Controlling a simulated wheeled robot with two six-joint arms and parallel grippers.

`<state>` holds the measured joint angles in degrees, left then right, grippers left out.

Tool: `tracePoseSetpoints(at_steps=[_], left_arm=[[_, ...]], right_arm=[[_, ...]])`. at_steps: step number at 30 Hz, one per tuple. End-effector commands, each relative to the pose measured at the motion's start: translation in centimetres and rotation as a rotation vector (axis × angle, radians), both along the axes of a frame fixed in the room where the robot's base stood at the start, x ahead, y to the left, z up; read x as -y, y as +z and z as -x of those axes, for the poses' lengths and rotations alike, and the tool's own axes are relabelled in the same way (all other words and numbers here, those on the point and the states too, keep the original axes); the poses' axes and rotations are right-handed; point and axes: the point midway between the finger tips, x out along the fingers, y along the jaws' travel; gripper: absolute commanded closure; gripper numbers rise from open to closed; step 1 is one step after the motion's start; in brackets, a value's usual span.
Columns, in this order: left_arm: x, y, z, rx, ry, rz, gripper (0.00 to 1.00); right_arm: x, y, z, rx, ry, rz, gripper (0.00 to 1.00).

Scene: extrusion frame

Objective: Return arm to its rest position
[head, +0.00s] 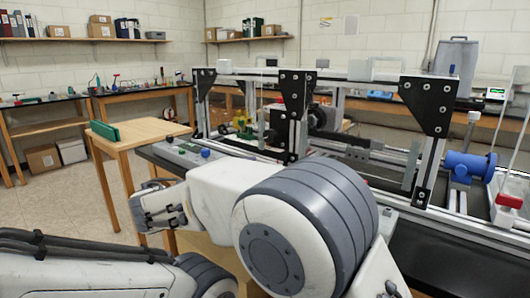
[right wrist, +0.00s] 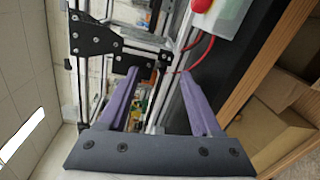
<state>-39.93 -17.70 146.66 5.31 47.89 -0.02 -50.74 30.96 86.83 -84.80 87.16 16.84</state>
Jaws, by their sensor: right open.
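My right gripper (right wrist: 160,78) shows in the right wrist view. Its two purple fingers are spread wide apart, with nothing held between them. Beyond the fingers is the extrusion frame (right wrist: 92,38), seen turned on its side with its black corner plates. In the head view my right arm (head: 305,230) fills the lower middle, in front of the frame (head: 390,75); its gripper fingers cannot be made out there. My left arm (head: 80,265) lies along the lower left edge of the head view. My left gripper is not visible.
A small wooden table (head: 140,131) with a green block (head: 104,130) stands left of the frame. A blue cylindrical motor (head: 470,165) is at the right. A white box with a red button (right wrist: 201,5) and red cable, and a cardboard box (right wrist: 262,130), show in the wrist view.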

Motion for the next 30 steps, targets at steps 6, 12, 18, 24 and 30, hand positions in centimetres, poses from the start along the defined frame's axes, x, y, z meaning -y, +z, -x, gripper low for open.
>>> tracePoseSetpoints(at_steps=[6,12,18,24,30], left_arm=[[0.0,0.0,0.0,0.001,0.000,0.001,0.36],[0.0,0.0,0.0,0.001,0.000,0.001,0.36],[0.0,0.0,0.0,0.001,0.000,0.001,0.36],[0.0,0.0,0.0,0.001,0.000,0.001,0.36],[0.0,0.0,0.0,0.001,0.000,0.001,0.36]], right_arm=[[3.2,-2.2,1.9,-0.140,-0.034,-0.075,0.34],[6.2,-5.8,5.6,-0.334,-0.072,-0.203,0.34],[9.2,-10.8,13.1,-0.588,-0.127,-0.436,0.34],[10.3,-15.8,23.6,-0.825,-0.207,-0.799,0.34],[9.7,-18.3,30.7,-0.919,-0.281,-1.101,0.34]])
